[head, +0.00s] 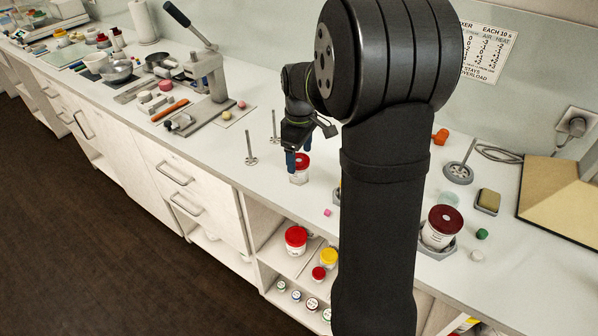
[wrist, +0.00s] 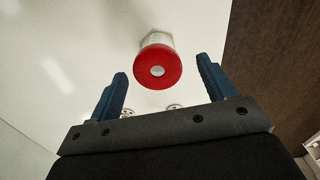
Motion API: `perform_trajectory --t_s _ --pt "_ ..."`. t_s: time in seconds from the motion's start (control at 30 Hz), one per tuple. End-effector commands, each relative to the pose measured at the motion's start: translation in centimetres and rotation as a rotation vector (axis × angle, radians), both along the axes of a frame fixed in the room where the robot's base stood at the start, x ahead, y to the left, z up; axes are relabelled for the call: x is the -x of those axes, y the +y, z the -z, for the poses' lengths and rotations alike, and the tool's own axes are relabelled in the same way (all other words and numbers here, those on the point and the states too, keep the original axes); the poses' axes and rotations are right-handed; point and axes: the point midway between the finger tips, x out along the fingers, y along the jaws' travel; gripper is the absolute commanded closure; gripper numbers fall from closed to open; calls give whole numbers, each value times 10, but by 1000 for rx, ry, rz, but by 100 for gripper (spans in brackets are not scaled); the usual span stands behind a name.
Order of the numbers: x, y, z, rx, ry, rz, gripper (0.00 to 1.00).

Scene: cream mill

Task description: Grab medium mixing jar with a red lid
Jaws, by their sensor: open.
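A white jar with a red lid (head: 301,162) stands upright on the counter, directly by my gripper (head: 292,162). In the wrist view the red lid (wrist: 158,67) shows a pale round spot on top and lies ahead of and between my two blue fingers (wrist: 162,85). The fingers are spread and empty, with a gap to the lid. Another red-lidded jar (head: 296,239), a smaller red-lidded one (head: 319,273) and a yellow-lidded one (head: 329,257) sit on the shelf below. A larger dark-red-lidded jar (head: 442,229) stands at the right.
Two thin upright rods on bases (head: 250,147) stand left of the jar. A lever press (head: 207,75) stands further left. A small pink cube (head: 327,212) lies near the front. The counter (head: 265,180) just in front of the jar is clear.

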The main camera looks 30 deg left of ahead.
Motion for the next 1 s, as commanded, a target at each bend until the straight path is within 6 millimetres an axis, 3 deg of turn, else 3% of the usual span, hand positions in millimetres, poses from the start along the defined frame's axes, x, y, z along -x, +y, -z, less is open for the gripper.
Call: perform_trajectory --t_s 0.3,0.6,0.83,1.0 --pt "-3 4 44 2 3 0 24" --pt "-3 4 48 1 1 0 24" --pt "-4 4 48 1 1 0 67" --pt "-4 4 48 1 1 0 67"
